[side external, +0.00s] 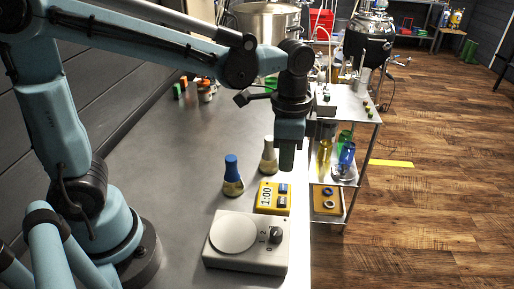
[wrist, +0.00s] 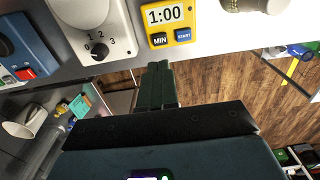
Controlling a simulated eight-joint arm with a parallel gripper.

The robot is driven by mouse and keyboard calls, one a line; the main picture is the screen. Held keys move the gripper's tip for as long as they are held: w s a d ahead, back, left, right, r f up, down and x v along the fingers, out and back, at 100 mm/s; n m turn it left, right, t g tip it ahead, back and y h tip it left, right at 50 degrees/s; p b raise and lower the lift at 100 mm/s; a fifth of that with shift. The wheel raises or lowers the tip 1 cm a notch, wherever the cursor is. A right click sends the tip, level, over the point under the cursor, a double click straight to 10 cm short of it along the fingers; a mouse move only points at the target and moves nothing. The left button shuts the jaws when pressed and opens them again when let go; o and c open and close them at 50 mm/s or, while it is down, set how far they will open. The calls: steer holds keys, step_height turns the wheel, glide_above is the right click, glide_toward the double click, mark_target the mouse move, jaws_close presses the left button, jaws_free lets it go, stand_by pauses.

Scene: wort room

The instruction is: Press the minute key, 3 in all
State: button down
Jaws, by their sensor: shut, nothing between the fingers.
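The yellow timer (side external: 265,208) lies on the grey counter, and its display reads 1:00. It also shows at the top of the wrist view (wrist: 152,19). Its dark minute key, marked MIN (wrist: 160,39), is beside the blue START key (wrist: 183,35). In the side view the minute key (side external: 282,202) is the one nearer the hotplate. My gripper (side external: 287,168) points down above the counter's right edge, near the timer, with its fingers together and empty. In the wrist view the green fingertips (wrist: 158,67) are just below the minute key in the picture, apart from it.
A white hotplate (side external: 222,262) with a dial stands in front of the timer. A blue-topped flask (side external: 232,172) and a pale flask (side external: 268,157) stand behind it. A metal cart (side external: 345,195) with bottles is to the right. A blue device (wrist: 30,40) shows in the wrist view.

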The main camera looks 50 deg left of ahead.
mark_target(283, 200)
step_height(283, 200, down, 9)
steer(key=shift+f, duration=0.1)
stand_by(0.4)
steer(key=shift+f, duration=0.9)
steer(key=shift+r, duration=0.1)
step_height(283, 200, up, 9)
stand_by(0.6)
stand_by(2.5)
steer(key=r+t, duration=0.1)
steer(key=t, duration=0.2)
steer(key=r+m+t+h, duration=0.1)
steer(key=t, duration=0.2)
steer(key=s+t, duration=0.1)
steer(key=t, duration=0.2)
steer(key=shift+r+m, duration=0.4)
